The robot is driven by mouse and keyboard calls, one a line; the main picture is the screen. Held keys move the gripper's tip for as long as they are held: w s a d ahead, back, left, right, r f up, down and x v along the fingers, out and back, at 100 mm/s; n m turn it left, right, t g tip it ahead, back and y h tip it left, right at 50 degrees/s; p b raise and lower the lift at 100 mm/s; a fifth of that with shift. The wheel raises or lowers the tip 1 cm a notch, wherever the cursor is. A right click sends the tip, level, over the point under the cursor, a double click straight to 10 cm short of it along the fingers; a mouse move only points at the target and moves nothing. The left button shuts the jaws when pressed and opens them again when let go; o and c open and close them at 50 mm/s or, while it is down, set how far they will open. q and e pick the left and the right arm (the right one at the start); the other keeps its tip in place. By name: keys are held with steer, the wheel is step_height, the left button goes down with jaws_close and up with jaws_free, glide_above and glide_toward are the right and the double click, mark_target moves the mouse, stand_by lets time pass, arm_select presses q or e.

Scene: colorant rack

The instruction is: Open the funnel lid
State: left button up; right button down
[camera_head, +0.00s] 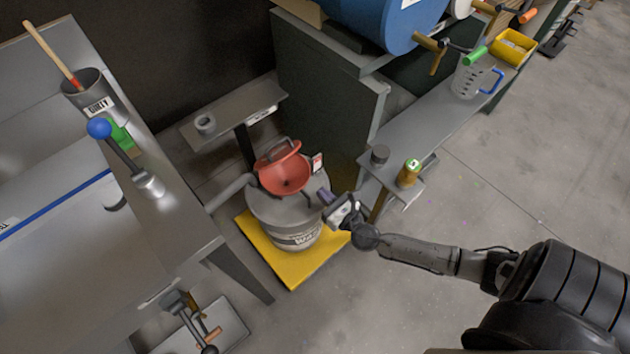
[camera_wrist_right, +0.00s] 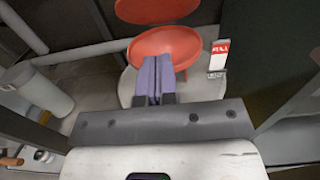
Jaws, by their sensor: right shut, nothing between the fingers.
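The red funnel (camera_head: 287,183) sits on top of a grey drum (camera_head: 283,214). Its dark inner opening shows in the head view. The red lid (camera_head: 278,151), with a grey handle, stands tilted up at the funnel's back edge. In the right wrist view, the lid (camera_wrist_right: 157,8) shows beyond the funnel (camera_wrist_right: 167,46), with a gap between them. My right gripper (camera_head: 326,197) is shut and empty at the drum's right side, near the funnel. Its purple fingers (camera_wrist_right: 151,68) are together and overlap the funnel's near rim in the picture. My left gripper is not in view.
The drum stands on a yellow platform (camera_head: 292,274). A red-and-white tag (camera_head: 317,162) stands right of the funnel. A grey bench (camera_head: 150,255) is at left. A shelf at right holds a gold can (camera_head: 409,173) and a clear jug (camera_head: 470,80).

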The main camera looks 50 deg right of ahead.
steer(key=b, duration=0.2)
glide_toward(289, 155)
steer(key=w+f, duration=0.4)
steer(key=w, duration=0.1)
steer(key=shift+w+d+r+p, duration=0.2)
steer(key=shift+r+p, duration=0.1)
steer(key=shift+r, duration=0.2)
steer(key=shift+w+d+r+p, duration=0.2)
steer(key=shift+w+r+p, duration=0.1)
steer(key=shift+r, duration=0.2)
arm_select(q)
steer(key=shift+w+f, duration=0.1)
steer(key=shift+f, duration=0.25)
arm_select(e)
steer(key=shift+w+r, duration=0.5)
steer(key=shift+w, duration=0.05)
